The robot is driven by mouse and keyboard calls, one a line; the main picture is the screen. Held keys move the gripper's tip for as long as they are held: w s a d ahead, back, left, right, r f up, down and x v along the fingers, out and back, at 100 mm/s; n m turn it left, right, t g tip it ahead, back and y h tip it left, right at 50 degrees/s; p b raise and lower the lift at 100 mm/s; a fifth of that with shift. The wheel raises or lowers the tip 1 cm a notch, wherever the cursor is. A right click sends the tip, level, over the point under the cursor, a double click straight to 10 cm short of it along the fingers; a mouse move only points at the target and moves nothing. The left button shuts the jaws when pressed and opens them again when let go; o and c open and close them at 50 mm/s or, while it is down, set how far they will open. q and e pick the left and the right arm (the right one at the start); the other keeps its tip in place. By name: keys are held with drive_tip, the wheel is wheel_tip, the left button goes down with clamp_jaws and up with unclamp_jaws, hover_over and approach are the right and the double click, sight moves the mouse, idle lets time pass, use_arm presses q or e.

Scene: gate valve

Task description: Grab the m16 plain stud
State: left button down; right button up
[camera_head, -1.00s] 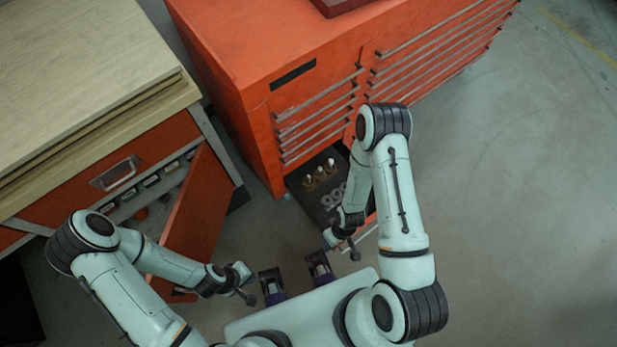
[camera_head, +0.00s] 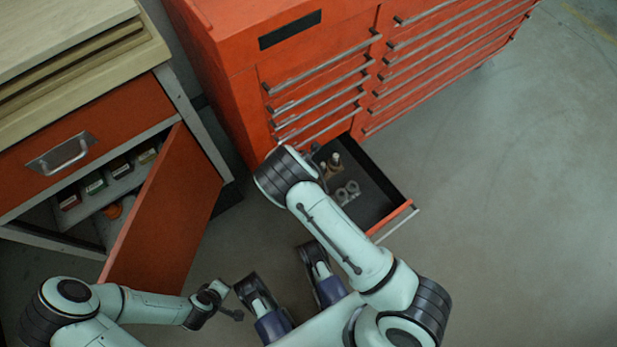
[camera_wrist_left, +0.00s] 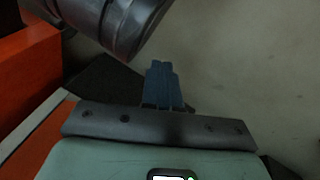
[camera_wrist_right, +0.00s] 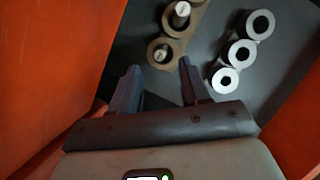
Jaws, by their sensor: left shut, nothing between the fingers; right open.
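Two pale upright studs, a nearer one (camera_wrist_right: 161,53) and a farther one (camera_wrist_right: 182,10), stand in the round sockets of a brown holder in the right wrist view. The head view shows a stud (camera_head: 335,158) in the open drawer, partly behind my arm. I cannot tell which is the m16 plain stud. My right gripper (camera_wrist_right: 158,66) is open and empty, its fingertips just short of the nearer stud in the picture. In the head view it is mostly hidden behind my arm. My left gripper (camera_wrist_left: 160,70) is shut and empty, away from the drawer, low in the head view (camera_head: 236,314).
Several silver rings (camera_wrist_right: 242,54) lie in a row beside the holder. The drawer's front edge (camera_head: 392,221) sticks out of the red cabinet (camera_head: 225,100). Orange walls flank the right gripper. An open cupboard door (camera_head: 165,215) stands at the left. Floor at right is clear.

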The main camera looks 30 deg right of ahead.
drive_tip(key=b+x, duration=0.2)
drive_tip(key=x, duration=0.4)
drive_tip(key=shift+f, duration=0.1)
drive_tip(key=shift+w+d+f, duration=0.1)
drive_tip(key=shift+f, duration=0.25)
use_arm(q)
drive_tip(key=s+f+g, duration=0.2)
drive_tip(key=s+f, duration=0.2)
drive_tip(key=s, duration=0.1)
drive_tip(key=shift+s+a, duration=0.2)
drive_tip(key=shift+a, duration=0.15)
use_arm(e)
clamp_jaws()
